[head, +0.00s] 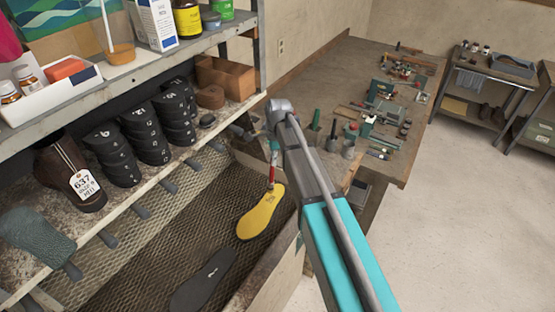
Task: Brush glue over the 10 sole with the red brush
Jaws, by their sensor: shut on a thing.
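My gripper (273,150) is shut on the red brush (271,174), which it holds upright with its lower end at the upper end of the yellow sole (260,213). I cannot tell whether the brush touches the sole. The yellow sole lies on the mesh-covered lower bench and has a small dark mark near its top, too small to read. A black sole (203,281) with a small pale mark lies below and left of it, apart from it. I cannot read which sole is marked 10. My arm partly blocks the view to the right of the gripper.
Above the mesh bench (150,252), a shelf holds stacks of black numbered pieces (146,133), a brown boot (70,172) with a 637 tag, and a brown box (226,76). A tool-covered workbench (352,62) stands behind. The floor at right is clear.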

